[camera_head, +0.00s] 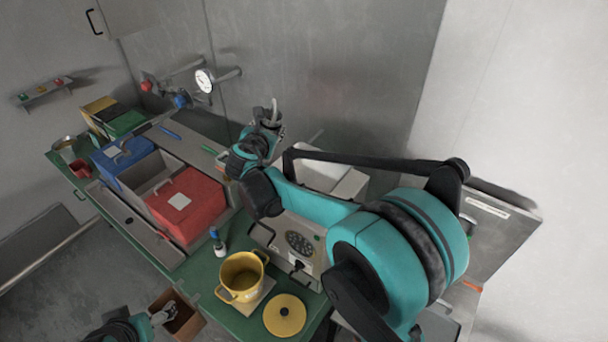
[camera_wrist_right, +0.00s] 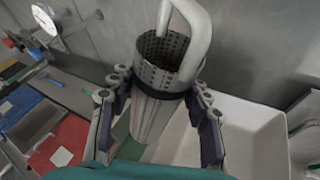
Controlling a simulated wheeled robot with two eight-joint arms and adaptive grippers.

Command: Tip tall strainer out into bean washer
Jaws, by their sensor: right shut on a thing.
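My right gripper (camera_wrist_right: 160,112) is shut on the tall strainer (camera_wrist_right: 158,75), a grey perforated metal cylinder with a thick pale looped handle. In the wrist view its rim is toward the top and its body runs down between the fingers; its contents cannot be seen. In the head view the right gripper (camera_head: 262,140) is at the back of the bench, with the strainer's handle (camera_head: 274,110) above it. A white basin (camera_wrist_right: 262,120), perhaps the bean washer, lies below and right of the strainer. My left gripper (camera_head: 165,314) is low at the front left, its jaws unclear.
A yellow pot (camera_head: 242,275) and yellow lid (camera_head: 285,315) sit at the green bench's front. Red (camera_head: 188,203) and blue (camera_head: 122,155) lidded bins stand left. Wall pipes with a gauge (camera_head: 204,80) are behind. A brown box (camera_head: 180,315) is low near the left gripper.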

